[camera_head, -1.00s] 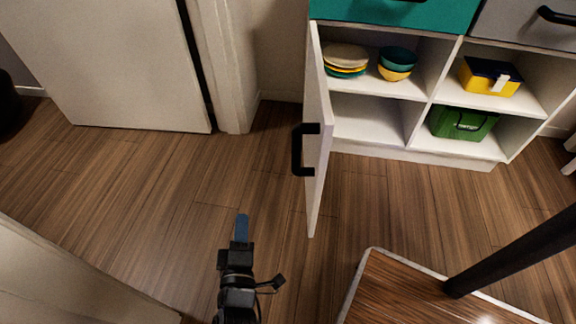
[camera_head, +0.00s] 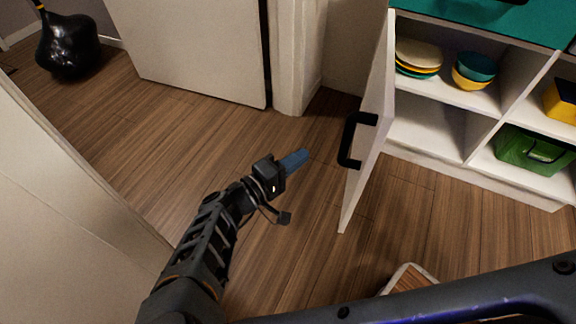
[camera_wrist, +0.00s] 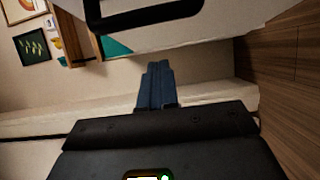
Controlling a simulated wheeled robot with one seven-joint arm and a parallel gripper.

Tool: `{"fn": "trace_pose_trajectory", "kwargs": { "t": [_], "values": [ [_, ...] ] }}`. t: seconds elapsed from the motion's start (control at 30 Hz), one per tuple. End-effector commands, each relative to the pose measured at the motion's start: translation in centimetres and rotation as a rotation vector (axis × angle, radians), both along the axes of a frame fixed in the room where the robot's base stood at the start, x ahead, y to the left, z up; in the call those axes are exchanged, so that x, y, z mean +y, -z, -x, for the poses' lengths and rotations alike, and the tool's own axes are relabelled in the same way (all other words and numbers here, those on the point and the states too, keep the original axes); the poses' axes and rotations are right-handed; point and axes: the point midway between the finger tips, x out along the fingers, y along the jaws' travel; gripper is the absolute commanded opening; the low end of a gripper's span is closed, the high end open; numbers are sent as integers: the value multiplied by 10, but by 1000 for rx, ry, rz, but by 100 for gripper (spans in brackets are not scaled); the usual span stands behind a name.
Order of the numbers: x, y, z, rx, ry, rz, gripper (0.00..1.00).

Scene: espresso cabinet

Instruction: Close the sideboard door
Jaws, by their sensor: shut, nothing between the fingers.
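The sideboard (camera_head: 488,186) stands at the upper right of the head view, with its white door (camera_head: 372,128) swung wide open toward me. The door's black handle (camera_head: 352,140) is on the face turned to the left. My gripper (camera_head: 300,157) is shut and empty, to the left of the handle and apart from it. In the wrist view, the blue fingers of my gripper (camera_wrist: 155,75) are together, and the black handle (camera_wrist: 140,18) shows above them on the pale door (camera_wrist: 225,22).
Open shelves hold stacked plates (camera_head: 418,60), bowls (camera_head: 474,70), a yellow box (camera_head: 562,100) and a green crate (camera_head: 530,148). A white wall (camera_head: 60,190) is close on the left. A dark vase (camera_head: 68,45) stands far left.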

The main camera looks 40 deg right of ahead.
Motion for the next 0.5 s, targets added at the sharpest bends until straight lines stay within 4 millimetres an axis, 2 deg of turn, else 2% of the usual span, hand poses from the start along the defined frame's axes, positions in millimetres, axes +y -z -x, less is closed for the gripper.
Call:
{"fn": "trace_pose_trajectory", "kwargs": {
  "t": [0.03,0.2,0.5],
  "values": [
    [-12,1,1,-1,1,4,0],
    [-44,1,3,-1,1,3,0],
    [-66,1,28,-1,-3,-1,0]
  ]
}}
